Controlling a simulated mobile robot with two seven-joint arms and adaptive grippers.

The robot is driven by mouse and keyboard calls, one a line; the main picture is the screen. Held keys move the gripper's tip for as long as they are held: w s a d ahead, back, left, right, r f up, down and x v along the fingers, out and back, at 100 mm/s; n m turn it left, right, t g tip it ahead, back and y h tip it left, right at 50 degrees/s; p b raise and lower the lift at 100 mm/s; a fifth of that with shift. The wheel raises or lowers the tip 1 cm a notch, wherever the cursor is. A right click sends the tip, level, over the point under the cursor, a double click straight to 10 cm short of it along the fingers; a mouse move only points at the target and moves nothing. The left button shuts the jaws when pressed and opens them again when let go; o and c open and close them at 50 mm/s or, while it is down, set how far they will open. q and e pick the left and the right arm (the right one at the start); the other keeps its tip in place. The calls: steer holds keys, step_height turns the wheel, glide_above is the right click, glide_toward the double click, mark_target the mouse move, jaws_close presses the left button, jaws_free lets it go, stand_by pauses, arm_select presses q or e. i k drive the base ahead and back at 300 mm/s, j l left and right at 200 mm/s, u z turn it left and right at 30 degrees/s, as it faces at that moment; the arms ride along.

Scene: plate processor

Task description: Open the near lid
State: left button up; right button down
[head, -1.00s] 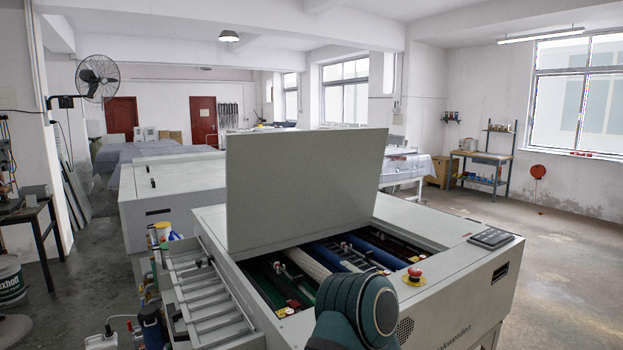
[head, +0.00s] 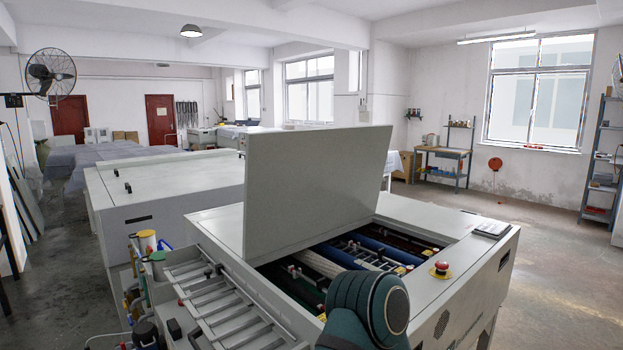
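The near machine's large grey lid (head: 315,190) stands raised, close to upright and slightly tilted, above the near plate processor (head: 460,275). Its opening is uncovered and shows blue rollers (head: 385,250), a pale roller (head: 322,262) and dark bars inside. A teal and dark grey link of my own arm shows at the bottom centre, in front of the machine's near edge. Neither of my grippers is in view, so I cannot see whether one touches the lid.
A red emergency button (head: 440,268) and a control panel (head: 491,230) sit on the right top of the machine. A slatted tray (head: 215,300) adjoins its left side. A second closed grey machine (head: 165,195) stands behind left. Open floor lies to the right.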

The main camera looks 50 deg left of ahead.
mark_target(300, 185)
steer(key=k+j+z, duration=0.1)
steer(key=k+j, duration=0.5)
steer(key=j, duration=0.2)
steer(key=k+j+z, duration=0.1)
steer(key=k+j, duration=0.5)
steer(key=j, duration=0.15)
